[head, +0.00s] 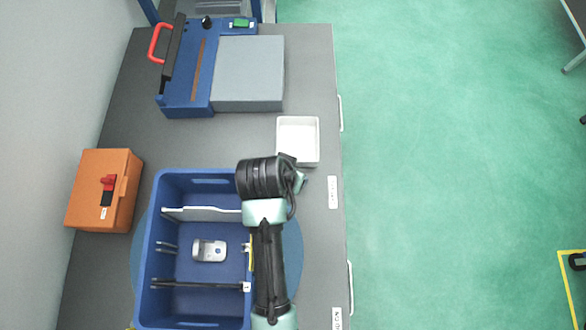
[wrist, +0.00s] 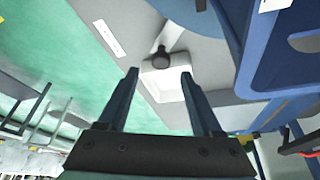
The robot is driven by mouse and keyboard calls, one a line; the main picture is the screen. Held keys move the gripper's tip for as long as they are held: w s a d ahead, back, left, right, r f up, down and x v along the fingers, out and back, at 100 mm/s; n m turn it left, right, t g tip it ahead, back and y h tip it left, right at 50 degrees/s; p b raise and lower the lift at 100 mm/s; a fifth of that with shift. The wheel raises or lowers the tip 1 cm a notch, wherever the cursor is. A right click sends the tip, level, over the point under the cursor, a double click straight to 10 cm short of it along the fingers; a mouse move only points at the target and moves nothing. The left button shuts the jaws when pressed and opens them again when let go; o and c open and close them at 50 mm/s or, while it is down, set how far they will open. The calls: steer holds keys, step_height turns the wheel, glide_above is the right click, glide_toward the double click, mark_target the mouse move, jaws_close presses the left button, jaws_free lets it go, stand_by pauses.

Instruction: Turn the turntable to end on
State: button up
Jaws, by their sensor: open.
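The turntable (head: 292,250) is a flat blue disc on the grey bench, mostly hidden under a blue crate (head: 160,190). The crate holds a silvery casting (head: 209,250) between dividers, and also shows at the right of the wrist view (wrist: 240,35). My gripper (head: 300,182) is right of the crate's upper right corner, largely hidden by my arm in the head view. In the wrist view my gripper (wrist: 160,74) is open, its fingers apart. A dark round knob (wrist: 161,60) on a pale bar appears between the fingertips; I cannot tell whether they touch it.
A white tray (head: 298,160) lies just beyond my gripper. An orange box (head: 90,190) with a red switch stands left of the crate. A blue machine (head: 185,98) with a red handle and a grey block (head: 248,75) is at the back.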

steer(key=shift+x, duration=2.75)
steer(key=shift+w, duration=0.15)
jaws_close()
